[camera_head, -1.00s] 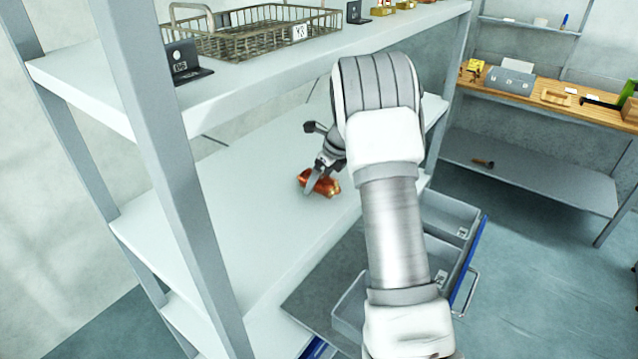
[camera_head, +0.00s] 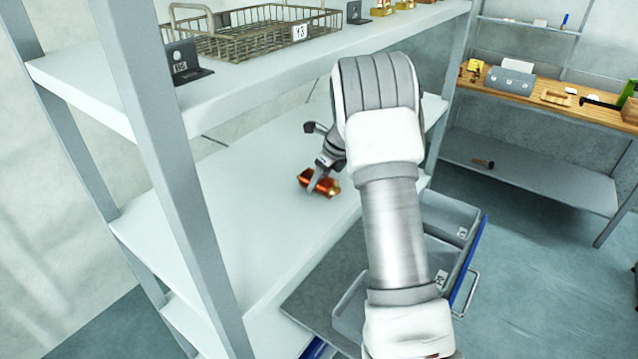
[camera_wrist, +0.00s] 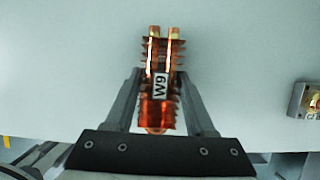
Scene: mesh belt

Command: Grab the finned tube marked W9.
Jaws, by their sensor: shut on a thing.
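The finned tube (camera_wrist: 160,75) is copper-coloured, with stacked fins, two bright tube ends and a white label reading W9. In the head view the tube (camera_head: 312,182) lies on the white middle shelf near its front edge. My gripper (camera_wrist: 160,88) has one finger on each side of the tube in the wrist view, shut on its lower part. In the head view my gripper (camera_head: 316,184) reaches down onto the tube, and its far finger is partly hidden. The label is not readable in the head view.
A wire basket (camera_head: 250,42) and a dark bracket (camera_head: 184,62) stand on the shelf above. Grey bins (camera_head: 452,215) sit below at the right. A small grey item (camera_wrist: 306,100) shows at the right of the wrist view. The shelf left of the tube is clear.

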